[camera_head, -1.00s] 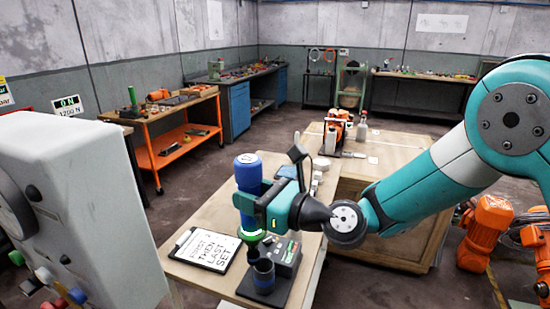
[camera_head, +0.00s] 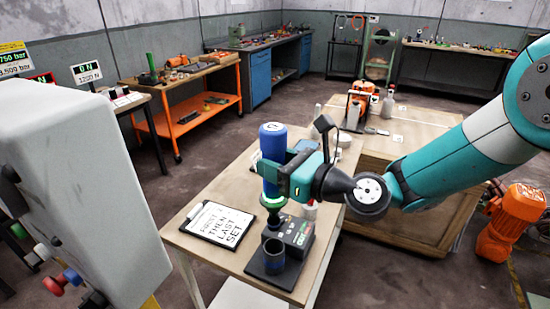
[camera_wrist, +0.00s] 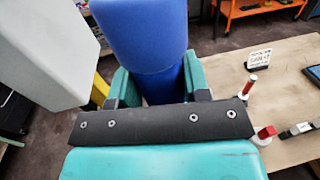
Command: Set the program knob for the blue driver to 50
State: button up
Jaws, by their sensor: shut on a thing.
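The blue driver (camera_head: 272,142) is upright in my gripper (camera_head: 274,176), which is shut on its body. A green ring shows low on the driver, under the jaws. The wrist view shows the blue body (camera_wrist: 150,45) between the teal fingers (camera_wrist: 158,82). Below the driver stands a black unit (camera_head: 297,236) with a small green display and buttons. A dark cup-like holder (camera_head: 274,258) is at its front. The driver's lower end appears above the holder, apart from it. I cannot make out a program knob or its setting.
A clipboard (camera_head: 220,223) reading "FIRST THEN LAST SET" lies left of the unit on the wooden table (camera_head: 240,180). A large pale machine housing (camera_head: 85,190) fills the left side. Bottles and an orange-framed item (camera_head: 361,100) stand farther back.

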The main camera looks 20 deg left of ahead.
aim_at(279, 223)
jog(key=shift+f+b, duration=4.7)
jog(key=shift+f, duration=3.05)
jog(key=o, duration=1.1)
jog(key=shift+o, duration=0.2)
jog(key=shift+f, duration=0.15)
